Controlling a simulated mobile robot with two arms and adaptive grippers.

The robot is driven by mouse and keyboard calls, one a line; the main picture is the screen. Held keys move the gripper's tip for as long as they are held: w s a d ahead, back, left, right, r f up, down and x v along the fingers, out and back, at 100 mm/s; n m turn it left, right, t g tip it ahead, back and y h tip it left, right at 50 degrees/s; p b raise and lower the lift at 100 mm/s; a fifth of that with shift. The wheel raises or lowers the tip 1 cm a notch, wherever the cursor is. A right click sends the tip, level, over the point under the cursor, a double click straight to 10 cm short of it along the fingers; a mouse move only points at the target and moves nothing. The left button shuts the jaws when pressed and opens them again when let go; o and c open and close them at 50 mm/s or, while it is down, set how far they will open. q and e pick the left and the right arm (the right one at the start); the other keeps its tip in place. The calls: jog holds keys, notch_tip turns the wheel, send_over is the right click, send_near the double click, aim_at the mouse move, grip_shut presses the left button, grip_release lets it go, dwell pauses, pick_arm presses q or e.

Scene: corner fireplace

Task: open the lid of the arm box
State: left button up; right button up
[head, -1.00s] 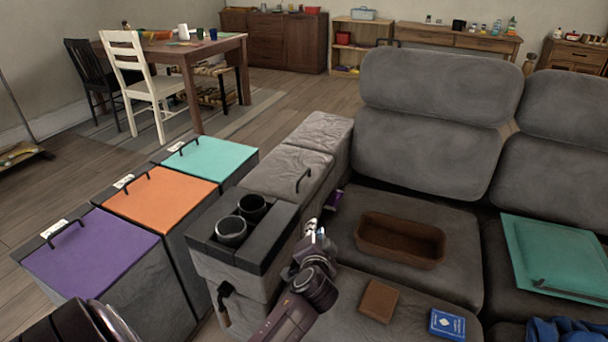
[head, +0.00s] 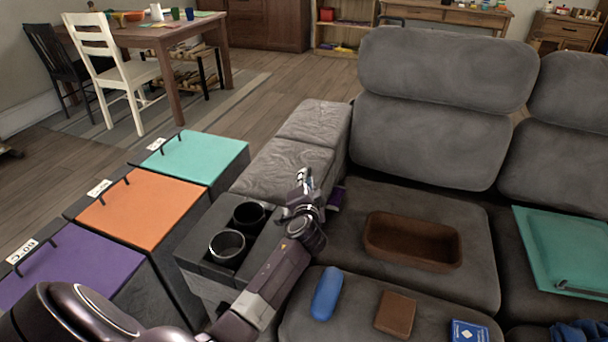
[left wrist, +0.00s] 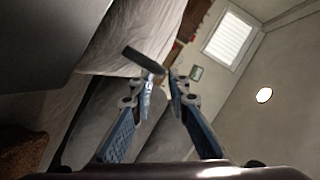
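The arm box is the grey sofa arm behind the cup holders. Its padded lid (head: 282,163) lies flat and closed. My left gripper (head: 304,180) is over the lid's right side, hiding the handle in the head view. In the left wrist view, a dark bar that looks like the handle (left wrist: 143,61) lies just beyond the tips of the left gripper (left wrist: 162,76). The fingers are apart with a narrow gap and nothing is clearly held. I cannot tell whether a fingertip touches the bar. My right gripper is out of view.
Two black cup holders (head: 227,246) stand in front of the lid. A brown basket (head: 412,242), a blue case (head: 326,293) and a brown wallet-like item (head: 395,314) lie on the seats. Purple, orange (head: 145,208) and teal lidded bins stand at the left.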

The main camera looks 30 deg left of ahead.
pick_arm(q)
jog(key=x, duration=0.2)
jog(key=shift+w+a+f, duration=0.2)
jog(key=shift+a+f, duration=0.05)
jog(key=shift+w+a, duration=0.3)
jog(key=shift+w, duration=0.1)
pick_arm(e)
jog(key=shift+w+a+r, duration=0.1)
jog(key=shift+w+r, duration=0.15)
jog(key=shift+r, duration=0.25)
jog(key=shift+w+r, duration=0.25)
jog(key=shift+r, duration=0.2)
pick_arm(q)
grip_shut()
